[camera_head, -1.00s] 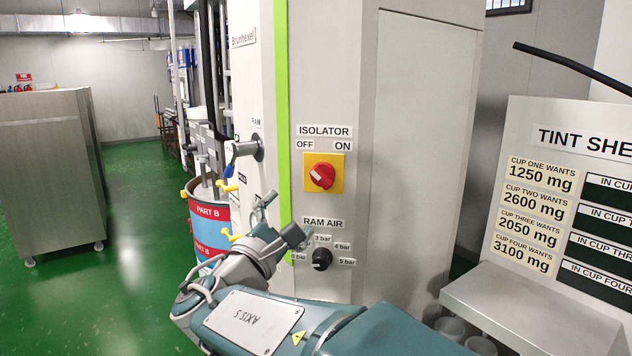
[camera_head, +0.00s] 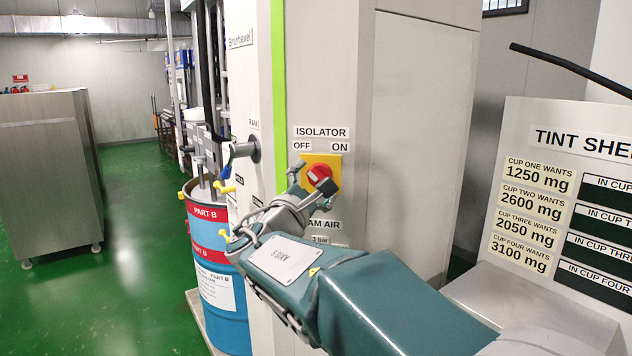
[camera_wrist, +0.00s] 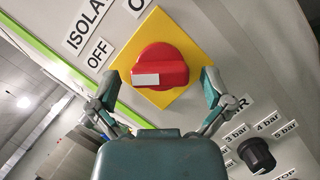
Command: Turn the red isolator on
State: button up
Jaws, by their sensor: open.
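The red isolator knob (camera_head: 319,174) sits on a yellow square plate (camera_head: 334,160) on the cabinet front, below the ISOLATOR, OFF and ON labels. In the wrist view the red knob (camera_wrist: 160,66) is seen close up, its white marker pointing towards the OFF side. My gripper (camera_head: 312,188) is in front of the knob and hides part of the plate. In the wrist view my gripper (camera_wrist: 160,92) is open, with one finger on each side of the knob. I cannot tell whether the fingers touch it.
The black ram air knob (camera_wrist: 257,155) with its bar labels is just below the isolator, partly hidden by my arm in the head view. A Part B drum (camera_head: 218,270) stands at left. The tint shelf (camera_head: 545,300) is at right. Green floor is open at left.

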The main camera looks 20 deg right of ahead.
jog(key=c, duration=1.1)
jog(key=shift+m, duration=0.3)
jog(key=m+g, duration=0.2)
jog(key=m, duration=0.2)
jog(key=shift+a+r, duration=0.1)
jog(key=m+g, duration=0.1)
jog(key=m, duration=0.1)
jog(key=m+y, duration=0.1)
jog(key=m, duration=0.2)
jog(key=shift+g, duration=0.4)
jog(key=m+y, duration=0.1)
jog(key=m, duration=0.2)
jog(key=shift+m+y, duration=0.4)
jog(key=shift+f+m+y, duration=0.2)
jog(key=shift+m+y, duration=0.7)
jog(key=shift+m, duration=0.9)
